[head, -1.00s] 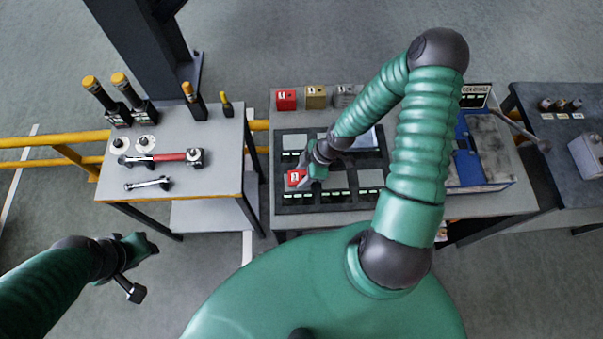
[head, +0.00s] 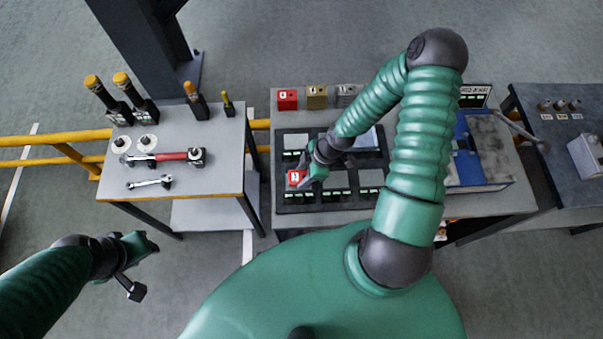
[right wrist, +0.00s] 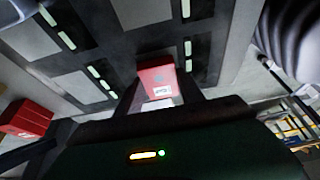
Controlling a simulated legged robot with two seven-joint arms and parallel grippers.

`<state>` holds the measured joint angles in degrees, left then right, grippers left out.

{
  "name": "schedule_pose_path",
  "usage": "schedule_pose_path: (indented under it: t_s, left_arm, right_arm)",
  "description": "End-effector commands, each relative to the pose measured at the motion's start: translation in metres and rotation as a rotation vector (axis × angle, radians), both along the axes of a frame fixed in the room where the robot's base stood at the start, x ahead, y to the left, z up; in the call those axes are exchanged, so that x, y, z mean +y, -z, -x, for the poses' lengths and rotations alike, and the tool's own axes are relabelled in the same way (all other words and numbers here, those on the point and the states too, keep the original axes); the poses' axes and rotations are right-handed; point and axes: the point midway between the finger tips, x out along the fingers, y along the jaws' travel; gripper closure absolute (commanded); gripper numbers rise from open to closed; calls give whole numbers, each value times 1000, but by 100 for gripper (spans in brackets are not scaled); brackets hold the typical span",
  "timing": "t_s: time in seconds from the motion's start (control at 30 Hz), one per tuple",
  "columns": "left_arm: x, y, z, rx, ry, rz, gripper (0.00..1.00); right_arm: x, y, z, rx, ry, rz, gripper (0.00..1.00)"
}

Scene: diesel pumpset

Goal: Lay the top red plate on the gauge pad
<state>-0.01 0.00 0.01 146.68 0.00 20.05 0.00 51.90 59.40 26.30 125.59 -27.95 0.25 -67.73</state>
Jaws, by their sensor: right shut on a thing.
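My right gripper (head: 306,177) is shut on a small red plate (head: 296,177) with a white label, over the near left part of a dark panel (head: 314,207). In the right wrist view the red plate (right wrist: 156,78) shows between the fingers, with the dark panel and its grey pads behind it. I cannot tell whether the plate touches a pad or which pad is the gauge pad. Another red piece (head: 287,99) stands at the back left of the bench. My left gripper (head: 140,248) is away over the floor at the lower left; its jaw opening is unclear.
Grey pads with small green lights fill the panel. A tan block (head: 316,96) and a grey block stand beside the back red piece. A left table (head: 215,177) holds wrenches and yellow-topped tools. A blue-edged unit (head: 470,165) sits at the right of the bench.

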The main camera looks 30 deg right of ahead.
Motion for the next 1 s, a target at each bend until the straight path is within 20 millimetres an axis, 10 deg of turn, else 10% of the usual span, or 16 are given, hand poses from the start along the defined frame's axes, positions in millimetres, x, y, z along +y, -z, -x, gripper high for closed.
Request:
schedule_pose_path:
  t_s: [0.97, 1.0]
  left_arm:
    - [0, 9, 0, 0, 0, 0, 64]
    - [0, 9, 0, 0, 0, 0, 64]
  right_arm:
    - [-2, 14, -1, -2, -1, 1, 100]
    - [-2, 13, -1, -2, -1, 1, 52]
